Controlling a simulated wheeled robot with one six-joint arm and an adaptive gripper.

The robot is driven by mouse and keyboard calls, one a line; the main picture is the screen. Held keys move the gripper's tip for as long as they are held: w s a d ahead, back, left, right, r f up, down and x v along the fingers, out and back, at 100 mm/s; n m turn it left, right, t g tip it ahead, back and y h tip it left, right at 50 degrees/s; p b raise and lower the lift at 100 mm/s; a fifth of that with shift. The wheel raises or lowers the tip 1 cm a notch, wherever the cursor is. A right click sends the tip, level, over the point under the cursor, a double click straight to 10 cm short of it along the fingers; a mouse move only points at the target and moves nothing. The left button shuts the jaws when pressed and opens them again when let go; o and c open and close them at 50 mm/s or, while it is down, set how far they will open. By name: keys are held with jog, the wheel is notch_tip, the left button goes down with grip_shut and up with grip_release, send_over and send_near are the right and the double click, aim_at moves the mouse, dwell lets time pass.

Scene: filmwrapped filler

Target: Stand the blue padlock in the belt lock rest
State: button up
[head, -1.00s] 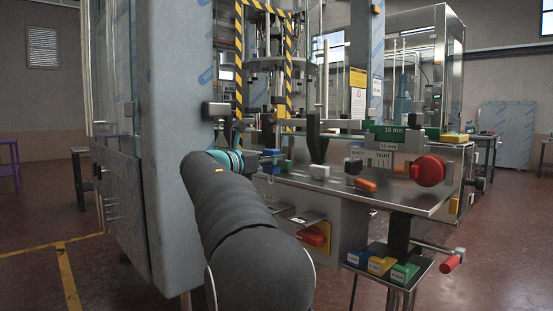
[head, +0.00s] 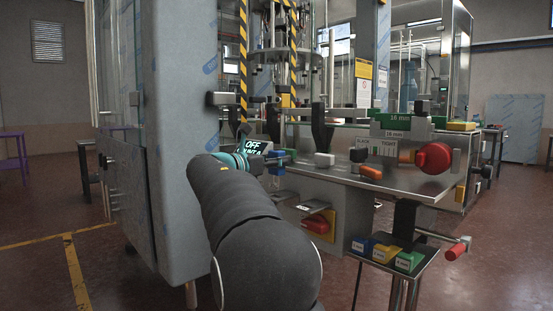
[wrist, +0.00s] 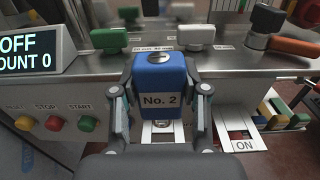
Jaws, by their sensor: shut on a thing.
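The blue padlock (wrist: 160,80) fills the middle of the wrist view, with a "No. 2" label facing the camera. My gripper (wrist: 160,98) is shut on it, one finger on each side. The padlock is held in front of the edge of a steel worktop; its far side is hidden. In the head view my gripper (head: 268,160) is at the left end of the worktop, with a bit of blue beside it. A white-framed plate (wrist: 150,142) shows below the padlock, partly hidden. I cannot tell which part is the belt lock rest.
A green knob (wrist: 108,38), a white knob (wrist: 195,36) and an orange-handled lever (wrist: 300,46) stand on the steel worktop (wrist: 225,62). A display reading OFF (wrist: 30,50) is at left above several push buttons. A tray with labelled blocks (head: 383,254) is lower right.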

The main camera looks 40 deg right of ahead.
aim_at(276, 183)
jog(key=shift+f+b, duration=1.4)
jog(key=shift+f, duration=1.4)
jog(key=shift+f, duration=0.4)
jog(key=o, duration=1.3)
jog(key=shift+o, duration=0.2)
jog(key=s+a, duration=0.1)
jog(key=a, duration=1.1)
